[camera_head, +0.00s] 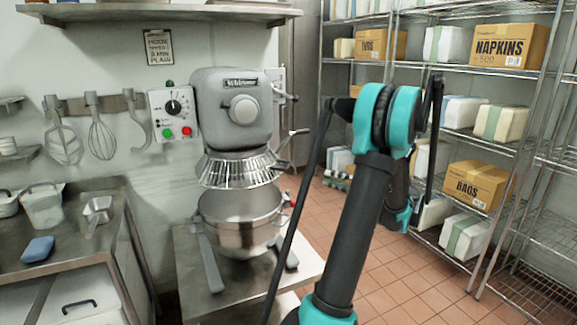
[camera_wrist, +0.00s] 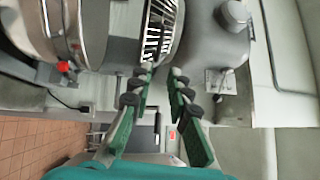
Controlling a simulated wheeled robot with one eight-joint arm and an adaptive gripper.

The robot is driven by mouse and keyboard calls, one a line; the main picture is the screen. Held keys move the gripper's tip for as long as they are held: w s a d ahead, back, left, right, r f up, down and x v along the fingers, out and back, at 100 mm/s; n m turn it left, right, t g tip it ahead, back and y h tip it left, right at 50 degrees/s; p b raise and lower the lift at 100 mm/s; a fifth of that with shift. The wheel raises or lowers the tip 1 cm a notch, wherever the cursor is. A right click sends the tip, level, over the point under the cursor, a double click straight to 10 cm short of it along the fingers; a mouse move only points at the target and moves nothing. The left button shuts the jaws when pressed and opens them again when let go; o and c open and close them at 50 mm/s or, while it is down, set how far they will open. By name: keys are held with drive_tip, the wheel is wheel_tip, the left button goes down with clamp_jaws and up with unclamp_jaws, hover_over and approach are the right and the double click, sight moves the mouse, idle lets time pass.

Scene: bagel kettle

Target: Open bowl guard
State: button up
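The wire bowl guard (camera_head: 238,168) is a slatted metal ring under the grey mixer head (camera_head: 235,110). It sits down over the steel bowl (camera_head: 240,215). In the wrist view, which is turned sideways, the guard (camera_wrist: 160,35) is at top centre, between the bowl (camera_wrist: 85,30) and the mixer head (camera_wrist: 212,45). My gripper (camera_wrist: 160,78) has green-padded fingers pointing toward the guard, with a gap between the tips. It is partly open, and I see nothing held in it. Whether a tip touches the guard is unclear. In the head view my own arm hides most of the gripper.
A control box (camera_head: 174,114) with red and green buttons is on the wall left of the mixer. A steel counter (camera_head: 95,240) stands at left. Wire shelves with boxes, such as the napkins box (camera_head: 510,46), stand at right. Tiled floor (camera_head: 400,280) lies between.

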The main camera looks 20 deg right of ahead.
sight(288, 165)
drive_tip(key=x, duration=1.6)
clamp_jaws()
